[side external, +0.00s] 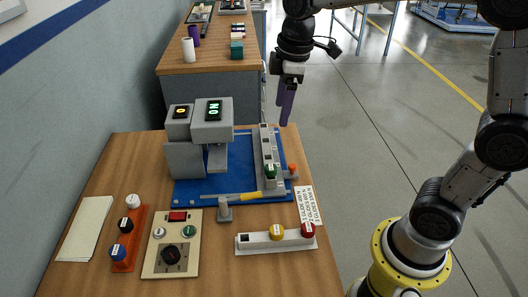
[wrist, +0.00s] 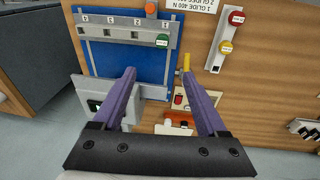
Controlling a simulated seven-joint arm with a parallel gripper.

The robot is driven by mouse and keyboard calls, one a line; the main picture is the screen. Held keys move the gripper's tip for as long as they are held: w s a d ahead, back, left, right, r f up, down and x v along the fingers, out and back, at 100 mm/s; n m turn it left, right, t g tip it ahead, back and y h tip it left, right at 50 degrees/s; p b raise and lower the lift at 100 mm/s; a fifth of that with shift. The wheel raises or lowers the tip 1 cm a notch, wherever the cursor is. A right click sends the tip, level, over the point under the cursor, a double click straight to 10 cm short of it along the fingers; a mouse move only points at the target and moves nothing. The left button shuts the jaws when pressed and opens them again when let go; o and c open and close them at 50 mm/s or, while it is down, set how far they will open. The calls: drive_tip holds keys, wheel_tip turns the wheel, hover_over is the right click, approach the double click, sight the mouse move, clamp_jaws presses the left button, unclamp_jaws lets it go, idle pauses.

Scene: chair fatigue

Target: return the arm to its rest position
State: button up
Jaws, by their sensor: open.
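My gripper (side external: 285,108) has purple fingers pointing down. In the side external view it hangs at the far right edge of the wooden table (side external: 140,150), beyond the slotted grey rail. In the wrist view my gripper (wrist: 158,73) has its two fingers spread apart, with nothing between them. The blue plate (wrist: 135,61) and the grey rail (wrist: 118,30) show ahead of the fingers. My arm reaches in from the upper right of the side external view.
A grey machine (side external: 212,133) with lit displays stands on the blue plate (side external: 190,192). A control box (side external: 172,243), an orange button strip (side external: 128,238) and a white bar with knobs (side external: 276,238) lie in front. Another bench (side external: 210,90) stands behind. Open floor lies right.

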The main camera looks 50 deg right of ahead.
drive_tip(key=s+r+m+t, duration=0.3)
drive_tip(key=s+r, duration=0.2)
drive_tip(key=s, duration=0.6)
drive_tip(key=s+f+m, duration=0.5)
drive_tip(key=s, duration=0.3)
drive_tip(key=shift+s+d+f+m+t, duration=0.2)
drive_tip(key=shift+s+d+m+t, duration=0.05)
drive_tip(key=shift+s+m+t, duration=0.15)
drive_tip(key=shift+o, duration=0.3)
idle(0.8)
